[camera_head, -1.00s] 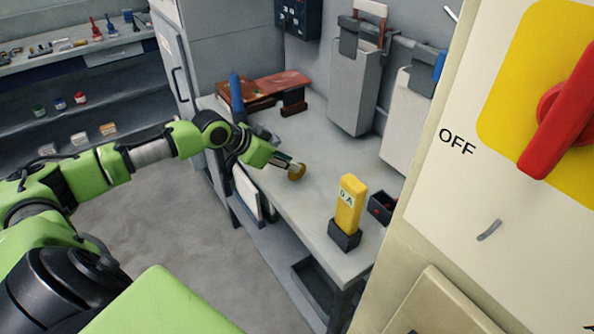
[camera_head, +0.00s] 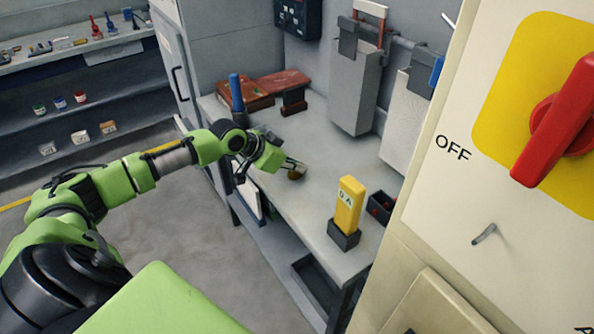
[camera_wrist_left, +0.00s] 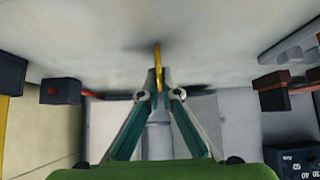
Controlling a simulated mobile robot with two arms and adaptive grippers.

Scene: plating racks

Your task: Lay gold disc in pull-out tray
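The gold disc (camera_head: 295,175) is at the fingertips of my left gripper (camera_head: 292,164), over the grey bench top. In the left wrist view the disc (camera_wrist_left: 158,56) stands edge-on between the nearly closed fingertips of my left gripper (camera_wrist_left: 159,92), which is shut on it. I cannot tell whether the disc touches the bench. A dark open tray (camera_head: 318,287) shows below the front edge of the bench; I cannot tell for sure that it is the pull-out tray. My right gripper is not in view.
On the bench (camera_head: 330,165) a yellow block (camera_head: 348,205) stands upright in a dark holder, beside a small dark bin (camera_head: 381,207). Reddish-brown blocks (camera_head: 283,86) and a blue post (camera_head: 236,93) are at the back. Grey panels (camera_head: 355,88) hang on the wall.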

